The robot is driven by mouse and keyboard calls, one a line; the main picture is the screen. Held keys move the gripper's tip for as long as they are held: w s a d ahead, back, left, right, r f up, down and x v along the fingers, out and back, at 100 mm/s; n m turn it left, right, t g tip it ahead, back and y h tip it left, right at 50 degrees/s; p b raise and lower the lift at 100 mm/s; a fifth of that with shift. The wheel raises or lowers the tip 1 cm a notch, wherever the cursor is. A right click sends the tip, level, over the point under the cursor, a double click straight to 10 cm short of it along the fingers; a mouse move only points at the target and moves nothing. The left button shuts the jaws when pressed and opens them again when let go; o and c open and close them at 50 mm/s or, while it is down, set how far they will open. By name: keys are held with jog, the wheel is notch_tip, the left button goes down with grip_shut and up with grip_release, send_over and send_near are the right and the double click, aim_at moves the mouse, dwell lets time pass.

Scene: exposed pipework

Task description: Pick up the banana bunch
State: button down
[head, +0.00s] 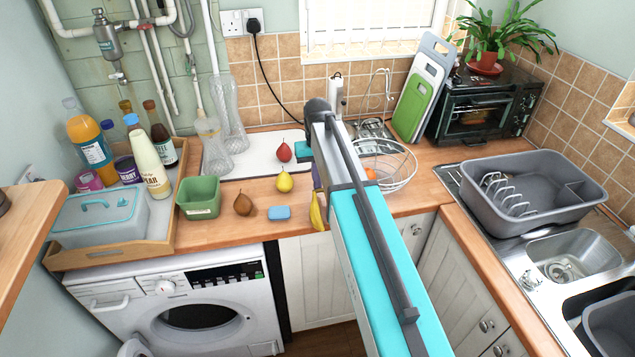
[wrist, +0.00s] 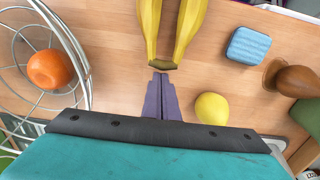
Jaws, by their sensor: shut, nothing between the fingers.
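The yellow banana bunch lies on the wooden worktop. In the wrist view two bananas of the bunch (wrist: 150,25) show at the top, joined at a dark stem end, and the top edge cuts off the rest. In the head view only a strip of the bunch (head: 316,213) shows beside my arm, near the worktop's front edge. My gripper's purple fingers (wrist: 161,92) are together and empty, with their tips just short of the stem end in the picture. I cannot tell the height gap. In the head view my arm hides most of the gripper.
A wire basket (head: 386,168) with an orange (wrist: 50,69) stands on the other side of my arm. A green tub (head: 199,198) stands further left.

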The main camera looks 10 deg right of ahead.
jog(key=w, duration=0.3)
jog(key=shift+w, duration=0.1)
jog(key=shift+w+r, duration=0.15)
jog(key=shift+r, duration=0.1)
jog(key=r+b, duration=0.1)
jog(key=r, duration=0.2)
jog(key=shift+s+r, duration=0.15)
jog(key=shift+s, duration=0.05)
notch_tip(320, 180, up, 6)
jog(key=b, duration=0.1)
jog(key=shift+b, duration=0.35)
jog(key=c, duration=2.5)
grip_release()
jog(key=shift+r, duration=0.1)
